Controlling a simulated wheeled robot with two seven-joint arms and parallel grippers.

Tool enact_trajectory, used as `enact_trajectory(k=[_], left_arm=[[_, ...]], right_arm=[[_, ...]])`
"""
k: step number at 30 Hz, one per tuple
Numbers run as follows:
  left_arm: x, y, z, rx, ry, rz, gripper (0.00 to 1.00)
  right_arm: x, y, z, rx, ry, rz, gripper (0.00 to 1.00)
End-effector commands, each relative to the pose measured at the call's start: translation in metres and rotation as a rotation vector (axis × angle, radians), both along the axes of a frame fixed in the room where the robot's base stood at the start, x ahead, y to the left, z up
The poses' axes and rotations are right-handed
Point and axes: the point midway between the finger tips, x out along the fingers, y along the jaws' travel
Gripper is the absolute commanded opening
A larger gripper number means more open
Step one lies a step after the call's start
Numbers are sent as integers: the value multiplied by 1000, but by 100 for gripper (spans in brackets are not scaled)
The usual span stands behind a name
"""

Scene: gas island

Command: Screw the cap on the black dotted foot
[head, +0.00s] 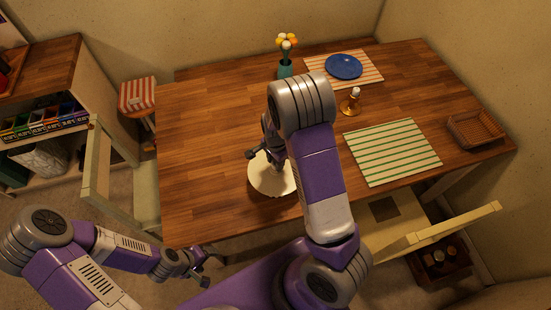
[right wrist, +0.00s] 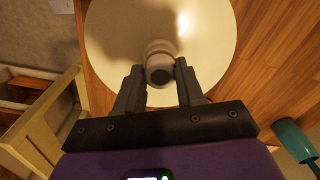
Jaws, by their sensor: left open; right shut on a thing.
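The cap appears to be the large round cream piece (head: 265,184) over the left front part of the table. In the right wrist view the cap (right wrist: 115,38) fills the upper middle, with a pale stub with a dark round end near its centre. My right gripper (right wrist: 159,75) is shut on this stub. In the head view my right arm hides part of the cap. No black dotted foot shows; anything under the cap is hidden, and I cannot tell whether it rests on something. My left gripper (head: 203,276) is open and empty, low in front of the table.
The wooden table (head: 205,110) is bare at left. It carries a flower vase (head: 285,69), a blue plate (head: 343,66), a gold candlestick (head: 351,102), a green-striped mat (head: 392,152) and a basket (head: 476,129). Chairs stand left (head: 97,165) and in front (head: 430,232).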

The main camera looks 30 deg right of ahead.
Motion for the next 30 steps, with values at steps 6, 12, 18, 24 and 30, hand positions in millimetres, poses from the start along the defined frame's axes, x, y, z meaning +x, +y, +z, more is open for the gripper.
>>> enact_trajectory(k=[6,12,18,24,30], left_arm=[[0,0,-1,0,0,0,72],[0,0,16,0,0,0,72],[0,0,20,0,0,0,72],[0,0,21,0,0,0,72],[0,0,41,0,0,0,72]], right_arm=[[1,0,0,0,-2,-2,0],[1,0,3,-3,0,-236,0],[2,0,0,0,-2,-365,0],[2,0,1,0,-2,-378,0],[2,-1,3,-3,-1,-651,0]])
